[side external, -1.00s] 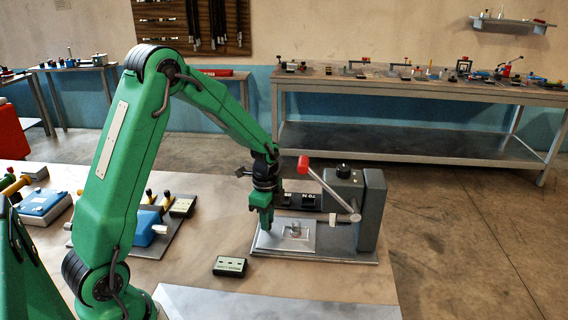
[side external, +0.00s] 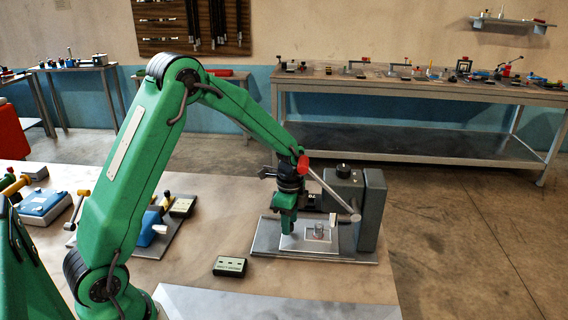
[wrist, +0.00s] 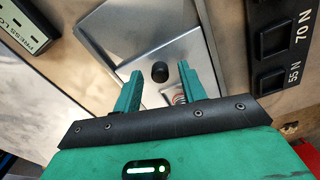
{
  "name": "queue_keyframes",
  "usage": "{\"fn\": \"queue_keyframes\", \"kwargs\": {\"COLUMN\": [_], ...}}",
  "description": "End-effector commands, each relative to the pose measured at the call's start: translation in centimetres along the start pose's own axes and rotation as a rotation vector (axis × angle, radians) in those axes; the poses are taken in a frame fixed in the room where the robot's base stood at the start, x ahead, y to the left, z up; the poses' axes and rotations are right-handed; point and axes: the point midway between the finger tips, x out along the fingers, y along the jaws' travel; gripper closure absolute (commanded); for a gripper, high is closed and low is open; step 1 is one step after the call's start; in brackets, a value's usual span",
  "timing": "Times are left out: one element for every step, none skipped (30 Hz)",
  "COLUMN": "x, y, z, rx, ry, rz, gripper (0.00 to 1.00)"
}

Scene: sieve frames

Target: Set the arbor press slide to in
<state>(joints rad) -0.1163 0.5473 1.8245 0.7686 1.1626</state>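The arbor press (side external: 370,210) is a grey block with a black dial on top and a lever ending in a red knob (side external: 303,163). Its slide (side external: 292,243) is a pale metal plate on the grey base, carrying a small cylindrical part (side external: 319,231) near the press body. My gripper (side external: 289,230) is low over the slide's left part. In the wrist view the slide (wrist: 192,48) has a black knob (wrist: 160,72) between my fingertips (wrist: 160,75). The fingers stand apart, with a visible gap on both sides of the knob. A coiled part (wrist: 180,98) is partly hidden by the right finger.
A dark label box (side external: 230,266) lies in front on the table. A blue device (side external: 150,228) on a board stands at left. The press lever slants close to my wrist.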

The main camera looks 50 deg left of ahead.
Motion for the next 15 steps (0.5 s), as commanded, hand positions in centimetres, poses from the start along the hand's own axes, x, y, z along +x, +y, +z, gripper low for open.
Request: {"fn": "queue_keyframes", "kwargs": {"x": [0.0, 0.0, 0.0, -0.1, -0.2, -0.3, -0.4, -0.6, -0.9, -1.1, -1.4, -1.9, -2.2, -2.6, -3.1], "y": [0.0, 0.0, 0.0, 0.0, 0.0, 0.0, 0.0, 0.0, 0.0, 0.0, 0.0, 0.0, 0.0, 0.0, 0.0], "z": [0.0, 0.0, 0.0, 0.0, 0.0, 0.0, 0.0, 0.0, 0.0, 0.0, 0.0, 0.0, 0.0, 0.0, 0.0], "rx": [0.000, 0.000, 0.000, 0.000, 0.000, 0.000, 0.000, 0.000, 0.000, 0.000, 0.000, 0.000, 0.000, 0.000, 0.000], "ry": [0.000, 0.000, 0.000, 0.000, 0.000, 0.000, 0.000, 0.000, 0.000, 0.000, 0.000, 0.001, 0.001, 0.001, 0.001], "rz": [0.001, 0.001, 0.001, 0.000, 0.000, 0.000, -0.001, -0.001, -0.001, -0.001, -0.001, -0.002, -0.002, -0.002, -0.002], "gripper": [0.59, 0.59, 0.59, 0.59, 0.59, 0.59, 0.59, 0.59, 0.59, 0.59, 0.59, 0.59, 0.59, 0.59, 0.59]}}
